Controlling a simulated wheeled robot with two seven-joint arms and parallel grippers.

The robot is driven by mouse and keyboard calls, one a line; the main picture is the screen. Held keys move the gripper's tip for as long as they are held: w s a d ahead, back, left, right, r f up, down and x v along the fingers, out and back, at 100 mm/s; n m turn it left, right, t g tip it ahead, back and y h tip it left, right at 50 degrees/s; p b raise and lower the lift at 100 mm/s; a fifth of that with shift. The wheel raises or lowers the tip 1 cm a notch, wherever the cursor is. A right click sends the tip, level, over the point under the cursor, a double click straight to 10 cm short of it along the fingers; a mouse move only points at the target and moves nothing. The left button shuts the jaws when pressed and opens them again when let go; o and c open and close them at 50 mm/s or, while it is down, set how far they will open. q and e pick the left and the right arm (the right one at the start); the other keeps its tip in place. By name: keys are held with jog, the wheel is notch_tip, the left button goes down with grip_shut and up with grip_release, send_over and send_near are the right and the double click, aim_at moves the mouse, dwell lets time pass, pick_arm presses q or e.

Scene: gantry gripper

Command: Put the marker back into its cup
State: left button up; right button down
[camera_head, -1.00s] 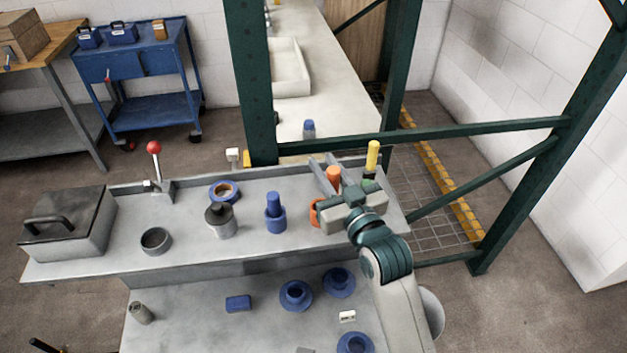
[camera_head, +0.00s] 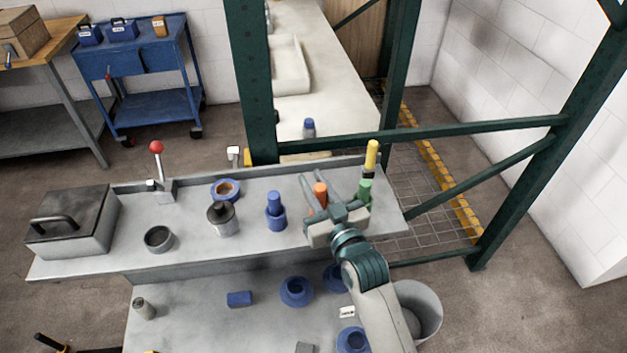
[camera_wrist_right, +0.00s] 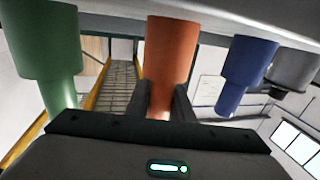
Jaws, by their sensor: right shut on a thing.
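My right gripper (camera_head: 319,181) is shut on the upright orange marker (camera_head: 320,190) at the right part of the bench shelf. In the right wrist view, which looks upside down, the marker's narrow body (camera_wrist_right: 161,96) stands between the two fingers and lines up with the wider orange cup (camera_wrist_right: 172,45). It looks to be in the cup's mouth, but I cannot tell how deep. In the head view the gripper hides most of the cup. My left gripper is not in view.
A green cup (camera_wrist_right: 45,45) and a blue cup (camera_wrist_right: 248,58) stand on either side, each with a narrower piece in it. A yellow upright piece (camera_head: 371,155) rises by the green one. A dark-lidded can (camera_head: 222,219) stands further left. Green gantry posts rise behind.

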jog(key=shift+f, duration=0.25)
jog(key=c, duration=1.6)
grip_release()
jog(key=shift+o, duration=0.2)
jog(key=shift+r, duration=0.1)
jog(key=shift+r, duration=0.15)
jog(key=shift+s+d+f, duration=0.2)
jog(key=shift+s+d, duration=0.05)
jog(key=shift+s, duration=0.3)
jog(key=b+v, duration=0.3)
jog(key=v, duration=0.7)
jog(key=shift+s, duration=0.35)
jog(key=shift+d+r, duration=0.1)
jog(key=shift+d, duration=0.05)
